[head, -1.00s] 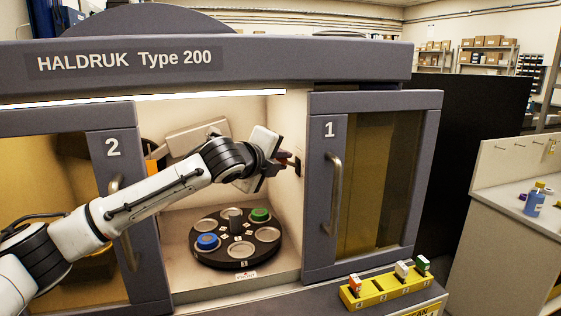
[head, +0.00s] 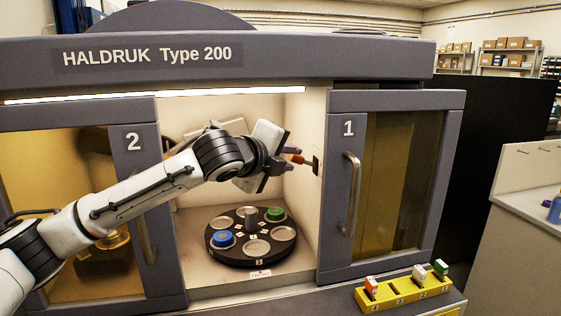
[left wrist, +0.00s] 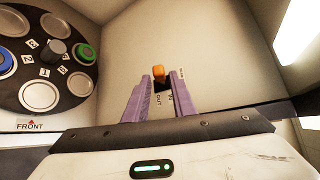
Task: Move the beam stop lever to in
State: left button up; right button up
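The beam stop lever has an orange grip (head: 297,159) and stands out from a dark plate (head: 316,166) on the chamber's right inner wall. In the left wrist view the orange grip (left wrist: 158,74) shows at the far end of the fingers, over a dark slot, with small IN and OUT labels close by. I cannot tell which label the lever points to. My left gripper (head: 290,157) is inside the chamber at the lever. Its purple fingers (left wrist: 159,84) are apart, with a gap around the lever's line. My right gripper is not in view.
A round carousel (head: 251,238) with blue and green pucks sits on the chamber floor below my arm. Door 1 (head: 340,200) stands right of the opening, door 2 (head: 140,200) left. A yellow rack (head: 405,293) with small blocks is in front at the right.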

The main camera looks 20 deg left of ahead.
pick_arm(q)
jog(key=shift+v, duration=2.4)
